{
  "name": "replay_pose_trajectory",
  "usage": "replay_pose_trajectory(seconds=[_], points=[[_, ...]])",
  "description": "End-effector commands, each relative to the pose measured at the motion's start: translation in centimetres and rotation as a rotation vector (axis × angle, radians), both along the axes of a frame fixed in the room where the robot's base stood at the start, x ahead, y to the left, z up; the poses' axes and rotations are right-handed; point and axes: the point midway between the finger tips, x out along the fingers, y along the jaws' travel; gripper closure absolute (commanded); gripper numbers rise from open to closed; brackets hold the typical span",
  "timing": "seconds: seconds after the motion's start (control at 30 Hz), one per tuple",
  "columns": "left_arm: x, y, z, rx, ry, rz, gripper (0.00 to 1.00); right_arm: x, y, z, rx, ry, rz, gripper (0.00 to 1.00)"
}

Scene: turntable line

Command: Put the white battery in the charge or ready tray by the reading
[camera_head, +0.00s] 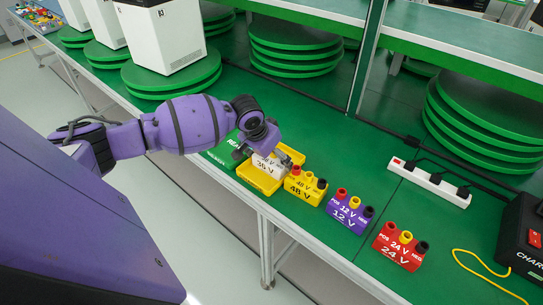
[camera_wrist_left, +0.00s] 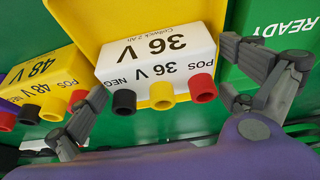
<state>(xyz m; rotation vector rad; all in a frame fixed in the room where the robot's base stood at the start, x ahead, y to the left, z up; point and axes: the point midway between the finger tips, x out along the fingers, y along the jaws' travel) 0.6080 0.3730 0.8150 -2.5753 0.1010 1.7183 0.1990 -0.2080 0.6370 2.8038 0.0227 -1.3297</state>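The white battery (camera_head: 268,166) is marked 36 V and has black, yellow and red terminals. It sits at the yellow tray (camera_head: 258,182), apparently inside it, with yellow wall around it in the left wrist view (camera_wrist_left: 75,12). My left gripper (camera_head: 256,150) is right over the battery. In the left wrist view its fingers (camera_wrist_left: 165,97) are spread on either side of the white battery (camera_wrist_left: 155,55), with gaps visible. A green READY tray (camera_wrist_left: 285,35) lies beside the yellow one; it is partly hidden by my arm in the head view. My right gripper is out of view.
A yellow 48 V battery (camera_head: 306,187) stands close beside the yellow tray. A purple 12 V battery (camera_head: 348,212) and a red 24 V battery (camera_head: 399,247) follow to the right. A power strip (camera_head: 430,183) and black charger (camera_head: 524,240) lie further right. Green turntables (camera_head: 172,78) stand behind.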

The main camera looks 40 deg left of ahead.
Motion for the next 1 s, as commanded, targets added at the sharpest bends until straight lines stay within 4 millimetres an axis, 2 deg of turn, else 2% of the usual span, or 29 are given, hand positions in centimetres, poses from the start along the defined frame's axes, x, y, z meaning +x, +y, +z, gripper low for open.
replay_pose_trajectory(seconds=[0.27,0.37,0.8,1.0], points=[[0.0,0.0,0.2,0.001,-0.001,0.000,0.00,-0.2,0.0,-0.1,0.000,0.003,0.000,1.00],[0.1,0.1,0.9,0.002,-0.001,0.000,0.00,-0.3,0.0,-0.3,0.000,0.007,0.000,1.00],[-3.3,0.3,9.5,0.002,-0.002,-0.001,0.00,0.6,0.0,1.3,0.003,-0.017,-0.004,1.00],[-4.3,0.4,11.8,0.000,0.000,0.000,0.00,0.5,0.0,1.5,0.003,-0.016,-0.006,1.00]])
